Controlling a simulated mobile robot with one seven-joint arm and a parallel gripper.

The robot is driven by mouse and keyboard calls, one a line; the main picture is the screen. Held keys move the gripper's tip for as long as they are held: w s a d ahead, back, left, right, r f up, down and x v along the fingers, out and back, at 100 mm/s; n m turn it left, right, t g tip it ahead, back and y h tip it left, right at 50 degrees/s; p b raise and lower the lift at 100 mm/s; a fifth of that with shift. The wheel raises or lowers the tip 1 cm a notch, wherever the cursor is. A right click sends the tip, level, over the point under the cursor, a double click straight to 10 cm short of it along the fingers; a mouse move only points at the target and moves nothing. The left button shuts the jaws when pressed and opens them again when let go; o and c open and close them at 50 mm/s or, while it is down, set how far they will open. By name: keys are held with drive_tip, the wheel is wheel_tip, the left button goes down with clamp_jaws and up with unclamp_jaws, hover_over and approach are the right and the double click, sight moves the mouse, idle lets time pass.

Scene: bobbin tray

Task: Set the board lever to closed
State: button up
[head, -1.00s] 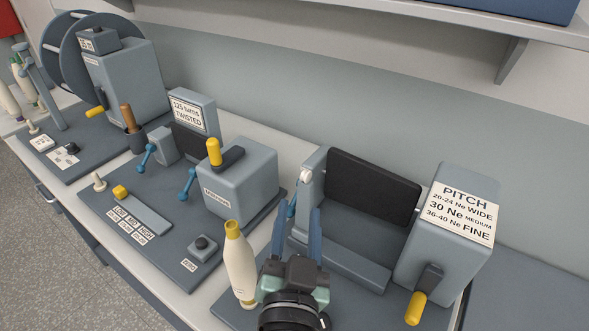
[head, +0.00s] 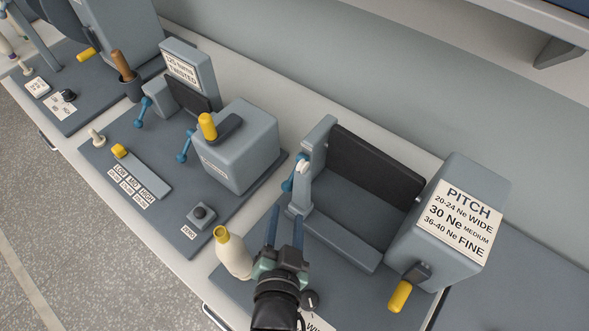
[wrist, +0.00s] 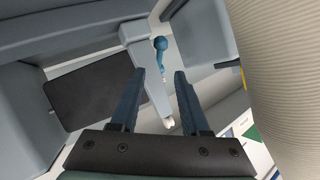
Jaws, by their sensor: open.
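The black board (head: 370,180) stands in a grey frame on the right-hand bench unit. A small blue lever (head: 288,186) with a white piece at its pivot sits on the frame's left post. I take this to be the board lever; its setting has no readable label. In the wrist view the blue lever (wrist: 161,46) shows beyond and between my fingertips. My gripper (head: 286,212) is open and empty, in front of the post and just below the lever in the picture. The wrist view shows my gripper (wrist: 159,75) with its fingers apart and clear of the lever.
A cream cone with a yellow top (head: 232,254) stands close left of my gripper and fills the wrist view's right side. The PITCH box (head: 460,225) with a yellow-handled crank (head: 400,296) is to the right. A grey block unit (head: 240,150) stands to the left.

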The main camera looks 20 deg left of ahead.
sight(292, 181)
drive_tip(key=p+x, duration=0.1)
drive_tip(key=x, duration=1.1)
drive_tip(key=shift+w+f+p, duration=0.1)
drive_tip(key=shift+w+p, duration=0.15)
drive_tip(key=shift+p, duration=0.15)
drive_tip(key=c, duration=0.7)
clamp_jaws()
